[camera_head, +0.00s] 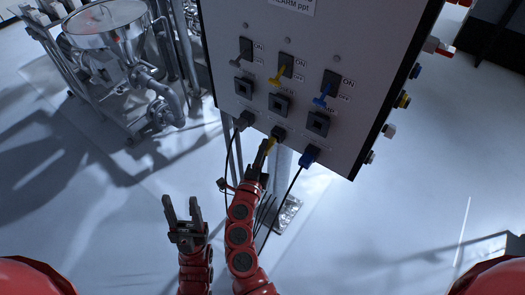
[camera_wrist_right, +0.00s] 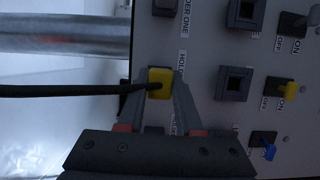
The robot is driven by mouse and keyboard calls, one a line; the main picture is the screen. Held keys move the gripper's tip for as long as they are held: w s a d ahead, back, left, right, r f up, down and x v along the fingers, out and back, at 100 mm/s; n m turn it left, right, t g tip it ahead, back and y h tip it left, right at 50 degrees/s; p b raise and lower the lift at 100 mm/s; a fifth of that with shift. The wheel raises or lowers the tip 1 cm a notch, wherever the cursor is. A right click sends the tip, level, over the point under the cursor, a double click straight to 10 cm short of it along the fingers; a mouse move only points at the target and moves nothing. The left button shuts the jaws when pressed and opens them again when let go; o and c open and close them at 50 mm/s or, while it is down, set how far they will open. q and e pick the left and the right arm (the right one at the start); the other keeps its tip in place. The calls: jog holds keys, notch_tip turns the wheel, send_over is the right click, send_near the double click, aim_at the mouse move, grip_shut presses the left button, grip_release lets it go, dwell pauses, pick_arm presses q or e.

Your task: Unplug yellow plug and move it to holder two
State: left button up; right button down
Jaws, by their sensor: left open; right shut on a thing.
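The yellow plug (camera_head: 270,143) is at the lower edge of the panel, at the middle holder (camera_head: 279,132). My right gripper (camera_head: 266,150) is shut on it. In the right wrist view the yellow plug (camera_wrist_right: 160,78) sits between the two fingers beside a partly hidden holder label, its black cable running left. Whether it is fully seated in the holder cannot be told. The middle socket (camera_head: 279,104) above is empty; it also shows in the wrist view (camera_wrist_right: 234,83). My left gripper (camera_head: 183,212) is open and empty, low and left of the right arm.
A dark grey plug (camera_head: 244,120) is in the left holder and a blue plug (camera_head: 309,156) in the right one. Grey, yellow (camera_head: 283,74) and blue switches stand above the sockets on the panel (camera_head: 330,45). A steel hopper (camera_head: 105,25) stands at the upper left.

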aim_at(266, 154)
jog(key=shift+w+d, duration=0.85)
jog(key=shift+w, duration=0.3)
dwell(0.4)
grip_release()
dwell(0.3)
dwell(0.4)
jog(key=shift+v, duration=3)
